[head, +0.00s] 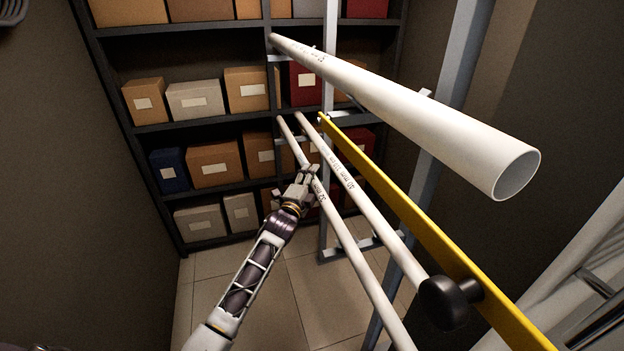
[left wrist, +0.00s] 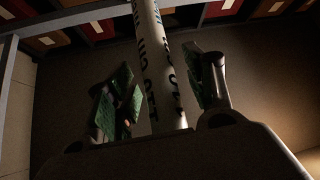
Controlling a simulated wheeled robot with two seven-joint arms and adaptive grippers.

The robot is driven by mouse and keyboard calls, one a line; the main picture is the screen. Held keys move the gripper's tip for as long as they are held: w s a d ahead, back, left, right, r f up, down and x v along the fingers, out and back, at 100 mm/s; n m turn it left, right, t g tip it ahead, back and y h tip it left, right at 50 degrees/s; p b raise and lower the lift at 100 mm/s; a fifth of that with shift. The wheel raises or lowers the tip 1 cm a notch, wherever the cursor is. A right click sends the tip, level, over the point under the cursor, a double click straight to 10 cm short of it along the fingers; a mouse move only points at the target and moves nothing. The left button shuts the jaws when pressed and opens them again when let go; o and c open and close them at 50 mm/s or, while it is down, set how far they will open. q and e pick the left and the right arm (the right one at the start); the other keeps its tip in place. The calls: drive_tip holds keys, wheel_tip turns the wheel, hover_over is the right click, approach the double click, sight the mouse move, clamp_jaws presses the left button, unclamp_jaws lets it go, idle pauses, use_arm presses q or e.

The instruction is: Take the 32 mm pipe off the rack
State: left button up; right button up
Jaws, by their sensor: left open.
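Two thin white pipes lie side by side on the rack (head: 323,230) in the head view, a left one (head: 347,240) and a right one (head: 379,220). Both carry small dark print; the left one's seems to read 32. My left gripper (head: 309,174) is open at the left thin pipe, near its far part. In the left wrist view a printed white pipe (left wrist: 155,65) runs between the spread fingers (left wrist: 165,95). Neither finger clearly touches it. Its print is hard to read, and its lower end is hidden by my gripper. My right gripper is not in view.
A wide white pipe (head: 420,112) lies above, reaching toward me. A yellow bar (head: 420,228) runs right of the thin pipes, beside a black round piece (head: 447,302). Shelves with boxes (head: 215,164) stand behind. The tiled floor (head: 262,310) left of the rack is clear.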

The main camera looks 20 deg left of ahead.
use_arm(q)
drive_tip(key=shift+c, duration=0.3)
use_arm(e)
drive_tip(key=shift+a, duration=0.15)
use_arm(q)
drive_tip(key=c, duration=0.5)
clamp_jaws()
drive_tip(key=shift+r, duration=0.9)
wheel_tip(320, 180, up, 8)
drive_tip(key=shift+f+p, duration=0.2)
drive_tip(key=shift+p, duration=0.15)
drive_tip(key=shift+r, duration=0.35)
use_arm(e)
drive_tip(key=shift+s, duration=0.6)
